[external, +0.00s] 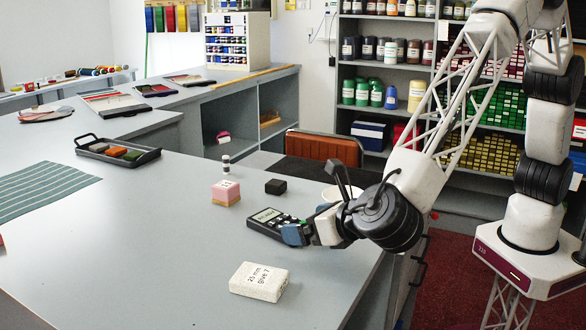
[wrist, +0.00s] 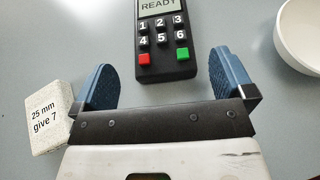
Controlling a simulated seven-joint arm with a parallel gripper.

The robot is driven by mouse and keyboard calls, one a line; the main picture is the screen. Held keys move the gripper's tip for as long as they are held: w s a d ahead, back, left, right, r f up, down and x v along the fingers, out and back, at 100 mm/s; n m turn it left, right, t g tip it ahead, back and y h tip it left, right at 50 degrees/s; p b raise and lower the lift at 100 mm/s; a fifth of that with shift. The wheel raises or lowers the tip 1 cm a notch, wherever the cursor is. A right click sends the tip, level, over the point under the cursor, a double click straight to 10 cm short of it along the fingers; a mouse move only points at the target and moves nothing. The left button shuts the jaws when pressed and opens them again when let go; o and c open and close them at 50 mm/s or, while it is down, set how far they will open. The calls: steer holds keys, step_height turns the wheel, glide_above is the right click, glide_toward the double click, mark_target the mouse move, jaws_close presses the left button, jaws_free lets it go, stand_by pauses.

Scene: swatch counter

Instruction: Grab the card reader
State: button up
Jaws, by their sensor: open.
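The black card reader (wrist: 160,55) has a keypad, a red key, a green key and a screen reading READY. It lies flat on the grey counter, and it also shows in the external view (external: 268,220). My gripper (wrist: 165,75) is open, with blue fingertips set wide apart. In the wrist view, the keypad end of the reader lies between the fingertips, nearer the right one. In the external view, my gripper (external: 296,233) is low at the reader's right end, partly hiding it. I cannot tell whether a finger touches it.
A white block (external: 258,281) marked "25 mm give 7" lies left of my gripper in the wrist view. A white bowl (wrist: 301,38) stands to the right. A pink block (external: 226,192) and a small black block (external: 275,186) sit behind the reader.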

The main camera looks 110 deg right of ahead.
mark_target(288, 222)
steer(key=shift+x, duration=2.55)
steer(key=shift+s, duration=0.1)
steer(key=shift+c, duration=0.5)
steer(key=c, duration=0.9)
steer(key=shift+r, duration=0.15)
step_height(288, 222, up, 10)
steer(key=shift+f, duration=0.15)
